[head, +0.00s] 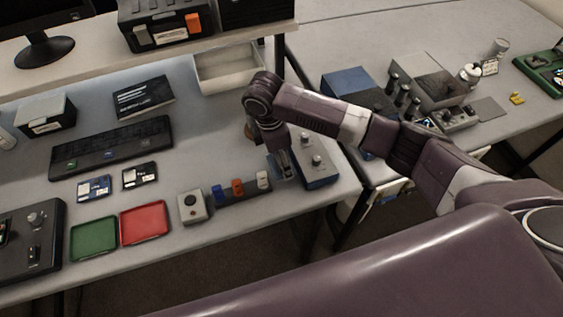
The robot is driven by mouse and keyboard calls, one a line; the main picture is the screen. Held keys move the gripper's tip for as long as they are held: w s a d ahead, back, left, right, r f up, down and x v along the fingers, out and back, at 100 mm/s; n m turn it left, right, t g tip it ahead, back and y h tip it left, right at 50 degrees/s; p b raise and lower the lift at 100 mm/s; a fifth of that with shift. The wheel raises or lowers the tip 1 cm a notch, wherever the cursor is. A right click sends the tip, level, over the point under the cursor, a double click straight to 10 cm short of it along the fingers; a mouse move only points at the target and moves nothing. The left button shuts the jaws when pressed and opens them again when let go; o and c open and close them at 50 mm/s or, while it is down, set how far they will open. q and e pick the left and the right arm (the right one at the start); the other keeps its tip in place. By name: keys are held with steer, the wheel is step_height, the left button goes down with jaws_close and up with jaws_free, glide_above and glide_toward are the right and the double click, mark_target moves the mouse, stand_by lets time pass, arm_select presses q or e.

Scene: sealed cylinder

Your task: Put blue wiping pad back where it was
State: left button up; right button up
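My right gripper (285,169) points down at the right end of the near table, beside a grey control box with knobs (318,163) and just behind the white piece of a small rack. It is small and dark here, and I cannot tell whether its fingers are open or shut, or whether they hold anything. I cannot make out the blue wiping pad for certain. A small blue block (217,191) stands in the dark rack (243,194), with an orange-red and a white one. My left gripper is not in view.
A grey button box (192,206), red tray (145,223) and green tray (93,238) lie left of the rack. A white open bin (228,68) stands behind. A blue-topped box (347,81) and bottles are on the right table. A gap separates the tables.

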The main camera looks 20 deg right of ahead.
mark_target(275, 165)
steer(key=shift+f, duration=1.4)
steer(key=shift+f, duration=0.15)
steer(key=o, duration=1)
steer(key=r+b, duration=0.1)
steer(key=r, duration=0.3)
steer(key=a+r+b, duration=0.1)
steer(key=r, duration=0.3)
steer(key=r+b, duration=0.1)
steer(key=r, duration=0.3)
steer(key=shift+a+r, duration=0.15)
steer(key=shift+a, duration=0.25)
steer(key=shift+s, duration=0.1)
